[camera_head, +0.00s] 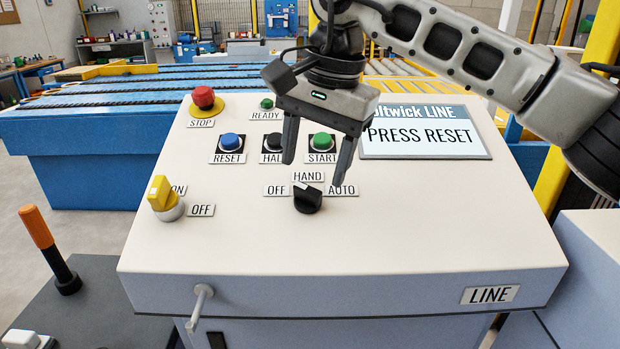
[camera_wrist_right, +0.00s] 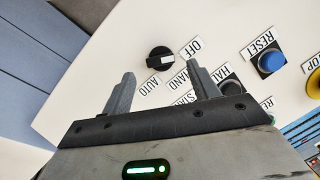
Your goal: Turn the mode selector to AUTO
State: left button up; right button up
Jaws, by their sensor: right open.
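The mode selector (camera_head: 307,199) is a black knob on the sloped cream panel, with OFF at its left, HAND above and AUTO (camera_head: 342,190) at its right. Its white mark shows on its upper-left side, towards OFF and HAND; the exact setting is hard to tell. My right gripper (camera_head: 314,172) is open and empty above the panel, its fingers pointing down just beyond the knob. In the right wrist view the knob (camera_wrist_right: 160,59) lies ahead of the gap between the open fingertips (camera_wrist_right: 162,72), apart from them. My left gripper is not in view.
Blue RESET (camera_head: 231,142), a black button and green START (camera_head: 321,142) stand behind the selector, close to my right fingers. A red STOP button (camera_head: 204,98) and a yellow ON/OFF switch (camera_head: 163,197) are at left. The display (camera_head: 425,132) reads PRESS RESET.

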aim_at(309, 187)
jog(key=f, duration=0.3)
jog(key=shift+w+a+f, duration=0.15)
jog(key=shift+a+f, duration=0.05)
jog(key=shift+a, duration=0.1)
jog(key=shift+f, duration=0.3)
jog(key=c, duration=1)
